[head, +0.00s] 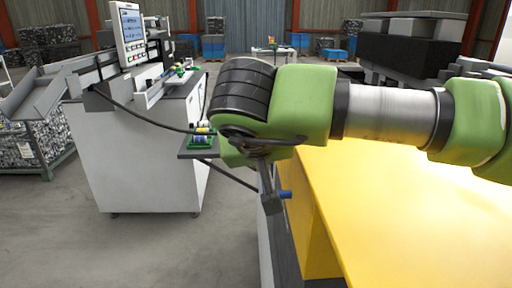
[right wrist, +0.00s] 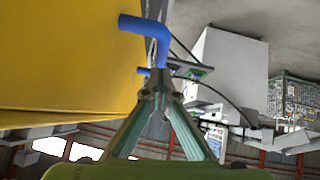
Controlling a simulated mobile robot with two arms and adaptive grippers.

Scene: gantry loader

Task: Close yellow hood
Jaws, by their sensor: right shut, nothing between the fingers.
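The yellow hood (head: 400,205) fills the lower right of the head view, below my right arm. In the right wrist view the yellow hood (right wrist: 65,60) fills the left side. A bent blue handle (right wrist: 148,36) sticks out past its edge there. A small blue piece, apparently part of the handle (head: 286,194), shows in the head view. My right gripper (right wrist: 156,88) is shut and empty, with its fingertips close to the handle; I cannot tell whether they touch. In the head view the right gripper (head: 271,205) points down beside the hood's left edge. My left gripper is not in view.
A white machine cabinet (head: 145,155) with a control screen (head: 129,34) stands at left. A small shelf (head: 198,153) juts from it, holding green parts. A wire bin (head: 32,145) stands at far left. The floor (head: 140,250) in front of the cabinet is clear.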

